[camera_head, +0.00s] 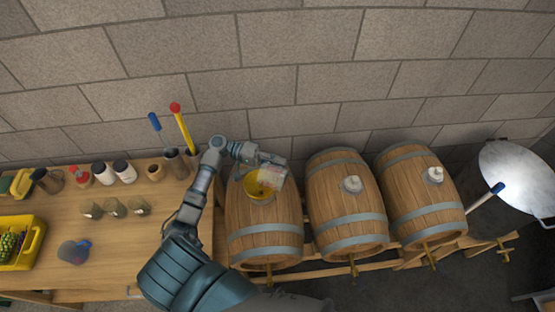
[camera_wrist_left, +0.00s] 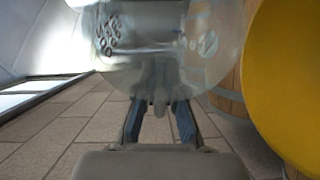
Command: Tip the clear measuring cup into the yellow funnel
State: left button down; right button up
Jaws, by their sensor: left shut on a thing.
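The clear measuring cup (camera_head: 273,177) is over the leftmost barrel, at the right side of the yellow funnel's mouth, and looks tilted. It also shows close up in the left wrist view (camera_wrist_left: 165,45). The yellow funnel (camera_head: 256,190) sits on top of the leftmost barrel; its curved yellow side fills the right of the left wrist view (camera_wrist_left: 285,80). My left gripper (camera_head: 257,157) is shut on the cup, above and behind the funnel. The cup partly covers the funnel's rim. I cannot tell what the cup contains. My right gripper is not in view.
The leftmost barrel (camera_head: 265,238) stands beside two more barrels with pale bungs on a wooden rack. A wooden bench (camera_head: 110,238) at left holds jars, a yellow crate (camera_head: 32,248) and a bluish item (camera_head: 74,252). The block wall is behind.

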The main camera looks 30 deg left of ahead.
pick_arm(q)
notch_tip(320, 180, up, 4)
jog(key=g+y+p, duration=0.1)
jog(key=y+p, duration=0.1)
jog(key=y, duration=0.3)
jog(key=g+y+p, duration=0.1)
jog(key=y+p, duration=0.1)
jog(key=y, duration=0.4)
jog(key=g+y+p, duration=0.2)
jog(key=y, duration=0.3)
jog(key=shift+d+r+m+y+p, duration=0.1)
jog(key=shift+r+m+y+p, duration=0.15)
jog(key=shift+m+y+p, duration=0.15)
